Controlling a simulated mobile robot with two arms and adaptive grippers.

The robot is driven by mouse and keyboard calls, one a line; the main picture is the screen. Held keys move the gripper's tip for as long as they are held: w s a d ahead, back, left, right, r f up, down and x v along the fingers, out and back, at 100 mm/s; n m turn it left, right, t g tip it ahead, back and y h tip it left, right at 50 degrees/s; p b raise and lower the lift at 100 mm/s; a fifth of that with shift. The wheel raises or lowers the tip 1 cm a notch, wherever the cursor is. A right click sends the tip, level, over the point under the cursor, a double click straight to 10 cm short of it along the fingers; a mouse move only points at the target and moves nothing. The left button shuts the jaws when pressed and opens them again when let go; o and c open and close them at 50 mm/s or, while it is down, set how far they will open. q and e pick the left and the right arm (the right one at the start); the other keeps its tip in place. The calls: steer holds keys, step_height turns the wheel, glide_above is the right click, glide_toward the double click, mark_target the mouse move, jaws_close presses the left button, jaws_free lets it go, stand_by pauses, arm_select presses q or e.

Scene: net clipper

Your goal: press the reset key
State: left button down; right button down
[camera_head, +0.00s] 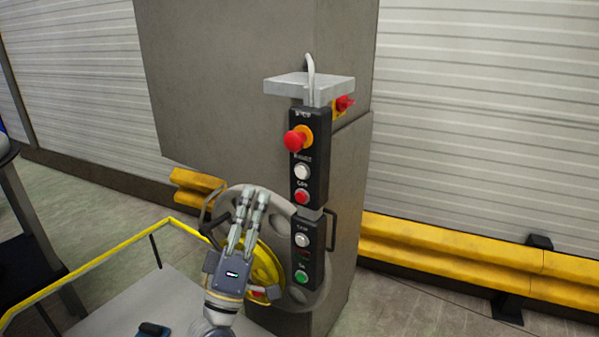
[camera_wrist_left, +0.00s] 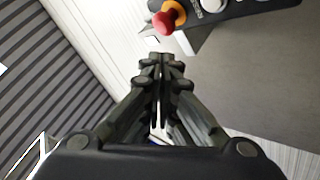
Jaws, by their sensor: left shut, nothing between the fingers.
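A black upright control panel (camera_head: 309,165) is fixed on the grey column. It carries a red mushroom button (camera_head: 297,139) on a yellow collar, then a white button (camera_head: 302,172), a red button (camera_head: 301,197), another white button (camera_head: 302,240) and a green button (camera_head: 301,277). The labels are too blurred to read surely; the upper white button's may read reset. My left gripper (camera_head: 252,200) is shut and empty, left of the panel and apart from it. In the left wrist view its fingers (camera_wrist_left: 161,68) are together, with the red mushroom button (camera_wrist_left: 164,22) beyond them. My right gripper is out of view.
A grey shelf (camera_head: 312,84) tops the panel, with a red switch (camera_head: 344,103) beside it. A wheel (camera_head: 232,203) stands behind my left gripper. A yellow rail (camera_head: 95,265) runs at the left; a yellow barrier (camera_head: 440,255) lines the right wall.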

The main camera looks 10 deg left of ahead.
mark_target(301, 172)
arm_select(q)
steer(key=w+d+b, duration=0.2)
steer(key=w+d, duration=0.1)
steer(key=w, duration=0.5)
steer(key=shift+w, duration=0.2)
steer(key=shift+w+f+b, duration=0.1)
steer(key=shift+b, duration=0.2)
stand_by(1.3)
steer(key=shift+w+d, duration=0.15)
steer(key=shift+w, duration=0.15)
steer(key=shift+w+d, duration=0.15)
steer(key=shift+w, duration=0.2)
stand_by(0.7)
steer(key=shift+s, duration=0.15)
steer(key=shift+s+a, duration=0.3)
steer(key=shift+s, duration=0.4)
